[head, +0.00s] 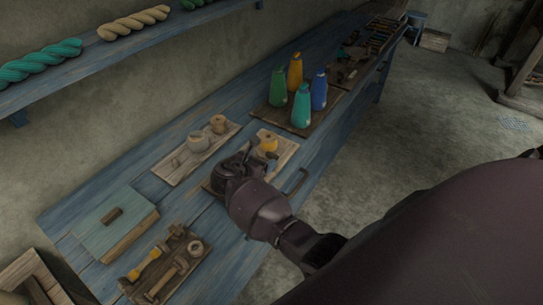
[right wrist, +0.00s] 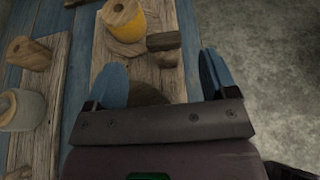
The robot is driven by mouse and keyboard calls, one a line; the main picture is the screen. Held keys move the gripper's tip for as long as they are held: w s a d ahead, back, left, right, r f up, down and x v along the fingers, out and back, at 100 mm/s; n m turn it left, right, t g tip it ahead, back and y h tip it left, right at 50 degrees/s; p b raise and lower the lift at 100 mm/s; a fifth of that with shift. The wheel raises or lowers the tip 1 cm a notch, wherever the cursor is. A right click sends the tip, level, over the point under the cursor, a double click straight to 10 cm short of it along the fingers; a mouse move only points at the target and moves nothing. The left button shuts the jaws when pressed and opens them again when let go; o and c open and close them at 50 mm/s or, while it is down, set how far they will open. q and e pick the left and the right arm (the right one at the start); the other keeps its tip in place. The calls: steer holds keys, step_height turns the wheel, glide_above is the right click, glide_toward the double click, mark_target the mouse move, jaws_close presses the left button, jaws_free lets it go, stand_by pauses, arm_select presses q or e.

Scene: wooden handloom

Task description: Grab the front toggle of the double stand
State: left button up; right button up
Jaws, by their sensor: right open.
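A pale wooden stand (head: 287,150) lies on the blue bench, and it also shows in the right wrist view (right wrist: 105,60). It bears a yellow-wrapped spool with a wooden top (right wrist: 126,22). A short dark wooden toggle (right wrist: 164,41) lies beside the spool, with a lighter wooden piece just below it in the picture. My right gripper (right wrist: 164,78) is open above the stand, its blue fingers apart. A rounded brown wooden piece (right wrist: 148,94) shows between the fingers, partly hidden by the gripper body. I cannot tell whether it is another toggle. My left gripper is not in view.
Left of it is another board (head: 172,170) with wooden and grey spools. Several coloured bottles (head: 301,105) stand on a tray behind. A teal box (head: 103,222) and a tool tray (head: 190,270) are nearer. A dark handle (head: 297,184) juts from the bench's front edge.

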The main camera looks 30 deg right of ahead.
mark_target(272, 155)
steer(key=shift+w+d+f, duration=0.25)
steer(key=shift+w+d, duration=0.05)
steer(key=shift+d, duration=0.2)
steer(key=shift+s+f+x, duration=0.1)
steer(key=shift+s+x, duration=0.05)
steer(key=shift+x, duration=1.15)
steer(key=shift+s+f+x, duration=0.1)
steer(key=shift+f+x, duration=0.05)
steer(key=shift+x, duration=1.15)
steer(key=c, duration=1)
